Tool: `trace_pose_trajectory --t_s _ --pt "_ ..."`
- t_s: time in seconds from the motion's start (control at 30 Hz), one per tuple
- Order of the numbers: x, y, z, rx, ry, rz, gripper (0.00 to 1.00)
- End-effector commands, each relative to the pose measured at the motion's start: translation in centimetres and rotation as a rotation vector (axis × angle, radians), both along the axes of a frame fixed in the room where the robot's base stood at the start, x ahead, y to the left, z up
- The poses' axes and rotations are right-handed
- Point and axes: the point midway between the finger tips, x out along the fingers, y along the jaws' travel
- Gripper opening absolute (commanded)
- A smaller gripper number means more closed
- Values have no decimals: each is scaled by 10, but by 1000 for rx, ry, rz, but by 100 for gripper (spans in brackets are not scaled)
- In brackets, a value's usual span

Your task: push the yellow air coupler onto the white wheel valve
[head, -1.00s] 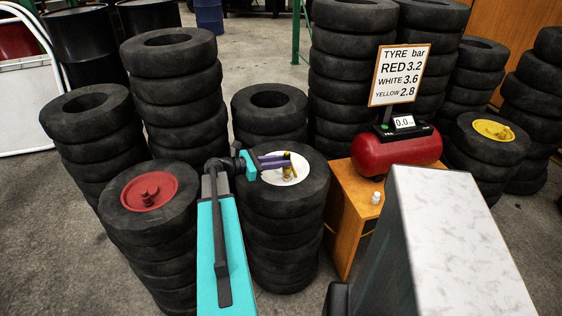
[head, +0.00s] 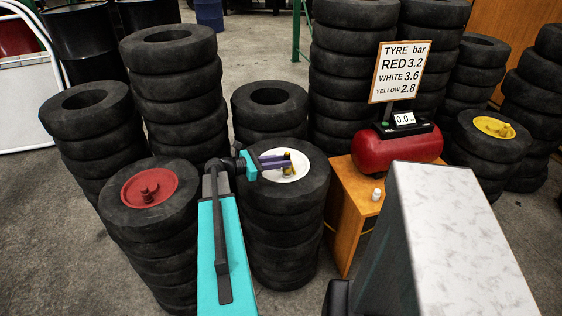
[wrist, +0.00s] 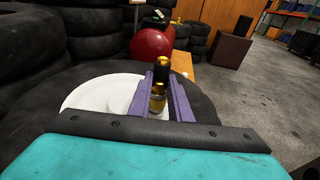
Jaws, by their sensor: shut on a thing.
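The coupler (head: 287,156) shows above and below the fingers there. The white wheel (wrist: 88,94) lies flat in the top tyre of a stack, with the coupler over its right part in the wrist view. The valve is hidden or cannot be told from the coupler's lower end, so I cannot tell whether they touch.
A red wheel (head: 148,187) tops the stack at left, and a yellow wheel (head: 493,128) tops one at right. A red compressor (head: 397,151) with a display reading 0.0 sits on a wooden stand (head: 348,220). A sign (head: 400,72) lists white 3.6. Other tyre stacks stand close behind.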

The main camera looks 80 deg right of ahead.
Motion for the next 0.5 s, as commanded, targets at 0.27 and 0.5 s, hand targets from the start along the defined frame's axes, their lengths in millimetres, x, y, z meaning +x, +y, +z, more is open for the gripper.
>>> trace_pose_trajectory --t_s 0.27,0.5 --pt "0 0 -4 -1 1 0 0" --pt "0 0 -8 -1 1 0 0"
